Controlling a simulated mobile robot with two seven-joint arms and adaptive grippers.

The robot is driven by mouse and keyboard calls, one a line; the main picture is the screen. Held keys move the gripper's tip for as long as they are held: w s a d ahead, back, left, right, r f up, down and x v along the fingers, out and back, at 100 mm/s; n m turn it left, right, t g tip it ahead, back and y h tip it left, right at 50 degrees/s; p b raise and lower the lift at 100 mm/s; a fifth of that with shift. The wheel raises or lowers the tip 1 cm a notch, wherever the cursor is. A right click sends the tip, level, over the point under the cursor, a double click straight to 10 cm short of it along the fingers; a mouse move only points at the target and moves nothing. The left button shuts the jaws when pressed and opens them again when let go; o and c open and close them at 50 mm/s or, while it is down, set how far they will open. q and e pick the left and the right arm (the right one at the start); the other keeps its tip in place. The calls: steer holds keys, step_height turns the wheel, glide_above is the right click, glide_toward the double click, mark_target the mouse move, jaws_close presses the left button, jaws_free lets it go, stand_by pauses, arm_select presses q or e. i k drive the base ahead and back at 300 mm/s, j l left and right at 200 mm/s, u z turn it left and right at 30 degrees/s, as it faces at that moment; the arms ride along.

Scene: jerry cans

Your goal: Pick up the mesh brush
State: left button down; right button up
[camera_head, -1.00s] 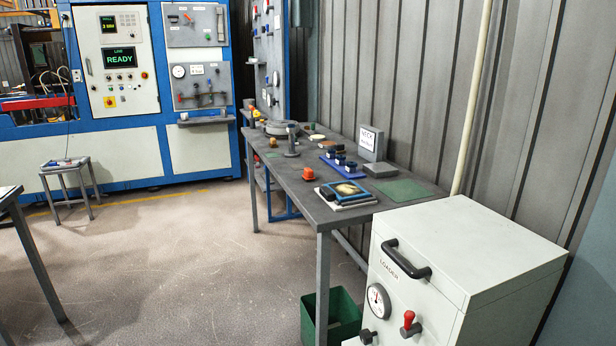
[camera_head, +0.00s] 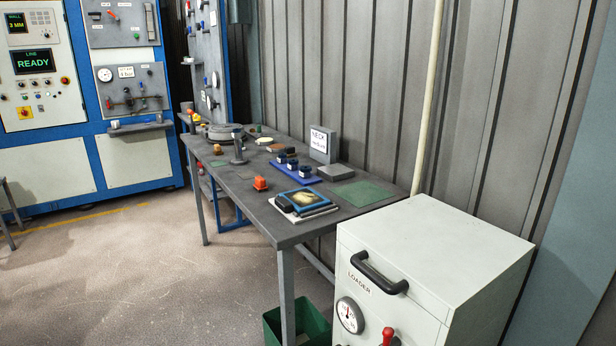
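I cannot pick out a mesh brush with certainty at this distance. Small items lie on the long grey table (camera_head: 258,222), including a brown flat block (camera_head: 283,149) toward the back and a blue-framed piece with a yellowish centre (camera_head: 303,199) near the front edge. Either may be or hide the brush; its mesh or bristles are too small to tell. Neither of my grippers shows in the head view.
The table also bears an orange cap (camera_head: 260,183), a blue tray (camera_head: 290,174) with dark blue caps, a NECK sign (camera_head: 322,143) and a green mat (camera_head: 358,194). The white loader cabinet (camera_head: 440,255) stands at the near right. A green bin (camera_head: 313,328) sits below. The floor at left is open.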

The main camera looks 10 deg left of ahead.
mark_target(260, 186)
steer(key=i+j, duration=0.2)
steer(key=j, duration=0.15)
steer(key=i+j+z, duration=0.15)
steer(key=j, duration=0.15)
steer(key=i+j, duration=0.15)
steer(key=j, duration=0.2)
steer(key=i+j+z, duration=0.15)
steer(key=j, duration=0.2)
steer(key=i+j, duration=0.15)
steer(key=j, duration=0.2)
steer(key=i+j+z, duration=0.1)
steer(key=j, duration=0.3)
steer(key=i, duration=0.05)
